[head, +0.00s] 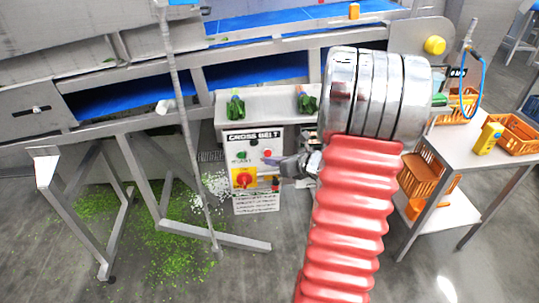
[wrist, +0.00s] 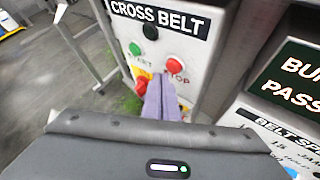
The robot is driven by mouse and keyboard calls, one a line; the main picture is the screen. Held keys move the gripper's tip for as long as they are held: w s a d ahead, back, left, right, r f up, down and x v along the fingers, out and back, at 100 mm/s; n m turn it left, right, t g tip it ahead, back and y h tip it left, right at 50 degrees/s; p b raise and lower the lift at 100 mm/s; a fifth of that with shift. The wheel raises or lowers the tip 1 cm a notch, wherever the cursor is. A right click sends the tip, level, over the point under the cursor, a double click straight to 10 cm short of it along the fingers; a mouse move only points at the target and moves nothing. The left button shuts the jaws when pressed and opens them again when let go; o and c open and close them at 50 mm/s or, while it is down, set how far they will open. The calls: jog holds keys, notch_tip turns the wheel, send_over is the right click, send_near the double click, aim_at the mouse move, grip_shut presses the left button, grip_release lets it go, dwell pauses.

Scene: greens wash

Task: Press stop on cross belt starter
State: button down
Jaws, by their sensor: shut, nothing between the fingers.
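The cross belt starter (head: 258,140) is a pale box with a "CROSS BELT" label, and it also shows in the wrist view (wrist: 205,70). Its red stop button (wrist: 175,65) sits right of the green start button (wrist: 135,48); in the head view the stop button (head: 267,153) is also visible. A red rotary switch on a yellow plate (head: 243,179) is below. My gripper (head: 270,161) is shut and empty, its fingers pointing at the panel. In the wrist view the fingertips (wrist: 161,76) are just below and left of the stop button. I cannot tell whether they touch the panel.
A sign with white lettering (wrist: 290,75) stands right of the starter. Conveyor legs and a diagonal bar (head: 190,130) are to the left. Green scraps (head: 180,240) litter the floor. A table (head: 465,135) with orange crates is at right.

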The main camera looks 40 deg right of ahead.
jog(key=shift+s+a, duration=0.1)
jog(key=shift+s, duration=0.05)
jog(key=shift+s+a, duration=0.65)
jog(key=shift+s, duration=0.35)
jog(key=shift+s+a, duration=0.65)
jog(key=shift+s, duration=0.3)
jog(key=s+a+r+n+g+y, duration=0.15)
jog(key=s+a+n+g, duration=0.3)
jog(key=a+n, duration=0.55)
jog(key=s+a+n+g+y, duration=0.2)
jog(key=s+a+n+g, duration=0.25)
jog(key=a+n, duration=0.65)
jog(key=s+a+r+n+t+h, duration=0.1)
jog(key=s+a+r+n+h, duration=0.1)
jog(key=a+r+n, duration=0.3)
jog(key=s+a+r+n+t+h, duration=0.1)
jog(key=s+a+r+n+h, duration=0.1)
jog(key=r+n, duration=0.6)
jog(key=s+a+n, duration=0.1)
jog(key=a+n, duration=0.1)
jog(key=n, duration=0.2)
jog(key=shift+a+r, duration=0.15)
jog(key=shift+a, duration=0.2)
